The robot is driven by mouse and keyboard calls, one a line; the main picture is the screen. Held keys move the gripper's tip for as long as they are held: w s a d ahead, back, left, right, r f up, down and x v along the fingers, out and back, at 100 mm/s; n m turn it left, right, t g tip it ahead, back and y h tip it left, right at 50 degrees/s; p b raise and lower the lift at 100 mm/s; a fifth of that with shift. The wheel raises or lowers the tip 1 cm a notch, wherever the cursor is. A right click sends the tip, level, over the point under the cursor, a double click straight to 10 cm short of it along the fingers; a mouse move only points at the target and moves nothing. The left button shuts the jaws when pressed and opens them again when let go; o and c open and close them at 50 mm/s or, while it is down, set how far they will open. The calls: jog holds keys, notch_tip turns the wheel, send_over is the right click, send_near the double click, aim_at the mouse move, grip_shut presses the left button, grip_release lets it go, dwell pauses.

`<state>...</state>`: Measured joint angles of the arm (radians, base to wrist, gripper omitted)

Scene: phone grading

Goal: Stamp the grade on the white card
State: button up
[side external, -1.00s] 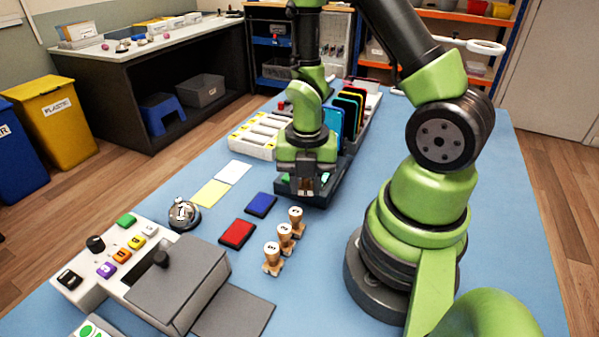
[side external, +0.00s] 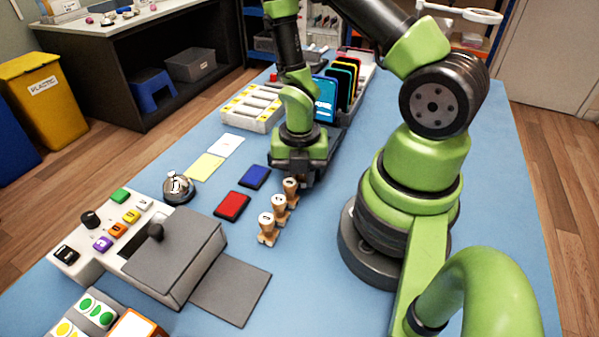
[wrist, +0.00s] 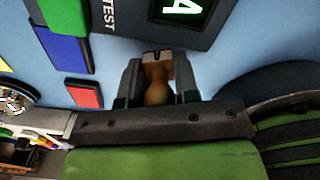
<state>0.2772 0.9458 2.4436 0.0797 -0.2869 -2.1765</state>
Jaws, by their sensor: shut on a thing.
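The white card (side external: 226,146) lies flat on the blue table beyond a yellow card (side external: 206,167), left of my gripper (side external: 299,178). My gripper points down, and in the wrist view its jaws (wrist: 157,95) are shut on a wooden stamp (wrist: 157,72). A blue pad (side external: 254,177) and a red pad (side external: 232,205) lie to the left; the red pad also shows in the wrist view (wrist: 85,94). The card's face is too small to read.
A silver bell (side external: 178,187) stands near the yellow card. A grey box (side external: 178,255) and a button panel (side external: 100,236) are at front left. A dark device marked TEST (wrist: 135,25) shows a green letter. Phones (side external: 345,85) stand in a rack behind.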

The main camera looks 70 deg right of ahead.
jog(key=shift+f, duration=0.6)
jog(key=o, duration=0.9)
jog(key=shift+o, duration=0.2)
notch_tip(320, 180, up, 10)
jog(key=s+a+r+m+t, duration=0.1)
jog(key=a+r+m+t, duration=0.1)
jog(key=r+m, duration=0.5)
jog(key=s+a+r+m+t+y, duration=0.1)
jog(key=s+a+r+m+t, duration=0.1)
jog(key=r+m, duration=0.5)
jog(key=s+a+r+m+t+y, duration=0.1)
jog(key=a+r+m+t, duration=0.2)
jog(key=r+m, duration=0.4)
jog(key=a+m, duration=0.1)
jog(key=m, duration=0.4)
jog(key=shift+s+m, duration=0.35)
jog(key=shift+m, duration=0.05)
